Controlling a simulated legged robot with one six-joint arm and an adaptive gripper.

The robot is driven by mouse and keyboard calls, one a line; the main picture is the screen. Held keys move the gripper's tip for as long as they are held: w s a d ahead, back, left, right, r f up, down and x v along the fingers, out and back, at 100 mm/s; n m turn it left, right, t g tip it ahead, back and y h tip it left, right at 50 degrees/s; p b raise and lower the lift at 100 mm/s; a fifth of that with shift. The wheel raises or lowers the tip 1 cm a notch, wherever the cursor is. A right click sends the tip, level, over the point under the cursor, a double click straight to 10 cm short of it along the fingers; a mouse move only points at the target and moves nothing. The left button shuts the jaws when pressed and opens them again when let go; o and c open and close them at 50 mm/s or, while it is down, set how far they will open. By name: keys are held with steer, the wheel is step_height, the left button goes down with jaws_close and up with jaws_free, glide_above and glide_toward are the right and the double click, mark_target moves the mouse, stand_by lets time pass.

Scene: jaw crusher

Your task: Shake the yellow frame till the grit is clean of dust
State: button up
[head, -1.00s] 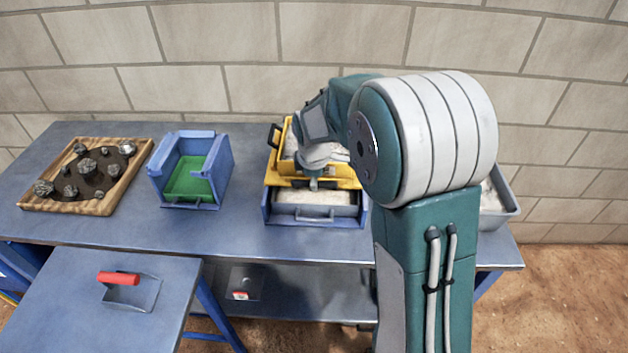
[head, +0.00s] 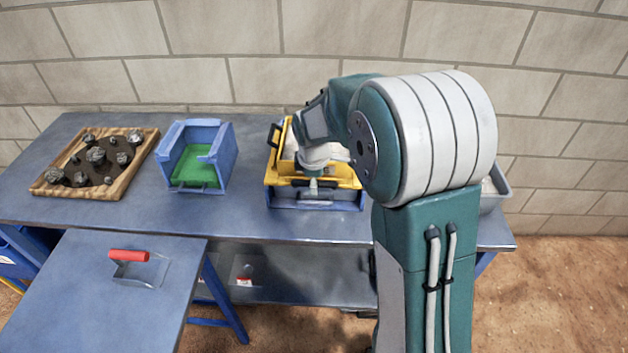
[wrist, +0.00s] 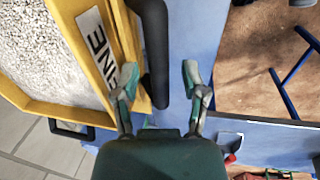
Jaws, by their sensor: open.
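The yellow frame (head: 347,172) sits on the blue stand (head: 285,195) at the back middle of the table. Pale grit (wrist: 40,60) lies inside it in the wrist view. Its black handle bar (wrist: 156,50) runs along the frame's near side, beside a white label with black letters, partly hidden. My gripper (wrist: 160,82) is open, with one finger on each side of the bar; I cannot tell whether they touch it. In the head view my gripper (head: 314,186) is at the frame's front. My arm hides the frame's right part. Dust on the grit cannot be judged.
A wooden tray (head: 48,187) of dark rocks and a blue box with a green floor (head: 195,174) stand to the left. A red-handled scoop (head: 128,256) lies on the nearer table. A grey tray (head: 497,186) stands right, partly behind my arm.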

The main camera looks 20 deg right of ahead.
steer(key=shift+a, duration=0.1)
steer(key=shift+r, duration=0.2)
step_height(320, 180, up, 11)
steer(key=s, duration=0.2)
steer(key=shift+a+r, duration=0.15)
steer(key=shift+a, duration=0.25)
steer(key=shift+s, duration=0.1)
